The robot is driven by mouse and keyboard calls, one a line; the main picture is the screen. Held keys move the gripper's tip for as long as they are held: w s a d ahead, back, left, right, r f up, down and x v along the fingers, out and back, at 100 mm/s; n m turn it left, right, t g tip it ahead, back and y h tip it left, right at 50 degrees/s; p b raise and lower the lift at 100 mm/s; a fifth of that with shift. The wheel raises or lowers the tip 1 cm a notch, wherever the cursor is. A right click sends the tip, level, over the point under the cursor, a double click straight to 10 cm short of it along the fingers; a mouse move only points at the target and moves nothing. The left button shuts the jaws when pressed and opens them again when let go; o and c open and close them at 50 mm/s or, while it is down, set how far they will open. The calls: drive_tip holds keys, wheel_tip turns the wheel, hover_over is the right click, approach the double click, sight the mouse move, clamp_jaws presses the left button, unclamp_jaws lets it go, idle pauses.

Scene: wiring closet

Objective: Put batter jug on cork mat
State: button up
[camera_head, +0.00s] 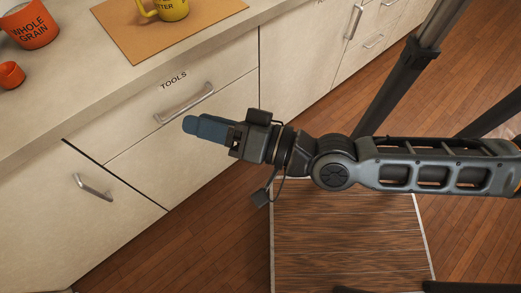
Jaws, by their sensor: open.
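A yellow jug (173,10) with dark lettering ending in "TTER" stands on an orange-brown cork mat (132,40) on the counter; the top of the picture cuts it off. Its handle points left. My gripper (187,125) is in front of the drawers, below and apart from the jug and mat. Its blue fingers point left and overlap in this view, so the gap between them is hidden. I see nothing held in it.
An orange "WHOLE GRAIN" container (29,26) and a small orange cup (11,75) stand on the counter at the left. Drawers with metal handles line its front, one marked "TOOLS" (174,80). Wooden floor (222,240) lies below.

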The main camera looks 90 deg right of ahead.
drive_tip(key=s+a+n+g+y, duration=0.2)
drive_tip(key=s+a+n+y, duration=0.3)
drive_tip(key=n, duration=0.8)
drive_tip(key=s, duration=0.3)
drive_tip(key=shift+s+a+n+g, duration=0.25)
drive_tip(key=shift+a+n+g, duration=0.05)
